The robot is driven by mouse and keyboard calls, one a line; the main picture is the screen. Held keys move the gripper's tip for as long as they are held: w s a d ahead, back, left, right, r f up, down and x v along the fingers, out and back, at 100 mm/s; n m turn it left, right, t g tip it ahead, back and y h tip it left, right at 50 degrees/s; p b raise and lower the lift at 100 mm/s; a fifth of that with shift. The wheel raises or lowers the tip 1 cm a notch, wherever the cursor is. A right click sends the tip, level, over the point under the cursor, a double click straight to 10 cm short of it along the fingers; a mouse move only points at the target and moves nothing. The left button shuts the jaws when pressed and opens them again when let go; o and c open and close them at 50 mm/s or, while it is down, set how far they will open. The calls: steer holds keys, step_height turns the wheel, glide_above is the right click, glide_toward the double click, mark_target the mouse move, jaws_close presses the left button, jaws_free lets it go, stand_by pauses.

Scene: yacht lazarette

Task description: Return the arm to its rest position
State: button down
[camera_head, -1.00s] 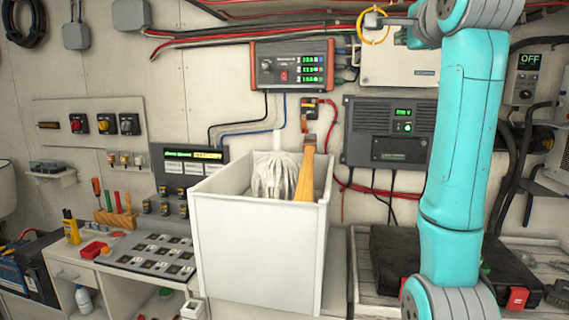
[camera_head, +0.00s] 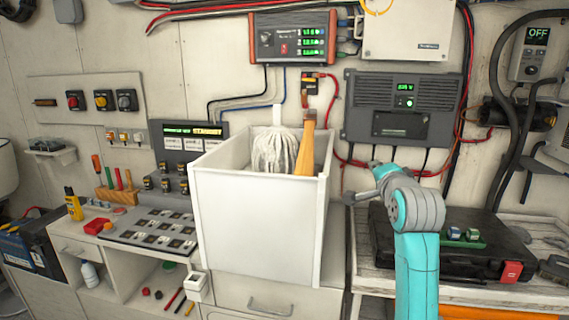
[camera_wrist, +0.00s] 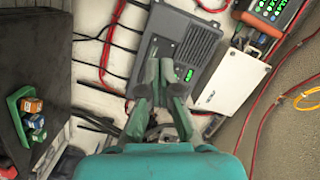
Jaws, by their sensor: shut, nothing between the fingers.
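My arm (camera_head: 416,265) stands at the lower right of the head view, with its grey joint (camera_head: 415,207) in front of the wall below the dark charger unit. In the head view I cannot clearly make out the fingers. No other object is named by the task.
A white bin (camera_head: 258,225) holding a mop head (camera_head: 275,152) stands left of my arm. A black case (camera_head: 465,262) with small coloured blocks on it lies at the right. Cables (camera_head: 342,135) and the charger unit (camera_head: 403,108) are on the wall behind.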

steer(key=s+a+f+n, duration=0.15)
steer(key=s+f, duration=0.25)
steer(key=f, duration=0.7)
steer(key=s+f+n, duration=0.2)
steer(key=s+f, duration=0.2)
steer(key=f, duration=0.7)
steer(key=s+a+f+n+g, duration=0.1)
steer(key=s+f+n, duration=0.2)
steer(key=s+f, duration=1.35)
steer(key=s+a+f+n, duration=0.1)
steer(key=s+f+n, duration=0.15)
steer(key=s, duration=0.75)
steer(key=s+f+n, duration=0.1)
steer(key=s+f, duration=0.2)
steer(key=s, duration=0.7)
steer(key=s+r+n, duration=0.2)
steer(key=s+r, duration=0.1)
steer(key=s, duration=0.7)
steer(key=s+r+n+g, duration=0.1)
steer(key=s+r+n, duration=0.1)
steer(key=s, duration=0.8)
steer(key=shift+a+r+y, duration=0.3)
steer(key=shift+r, duration=0.15)
steer(key=shift+w+d, duration=0.1)
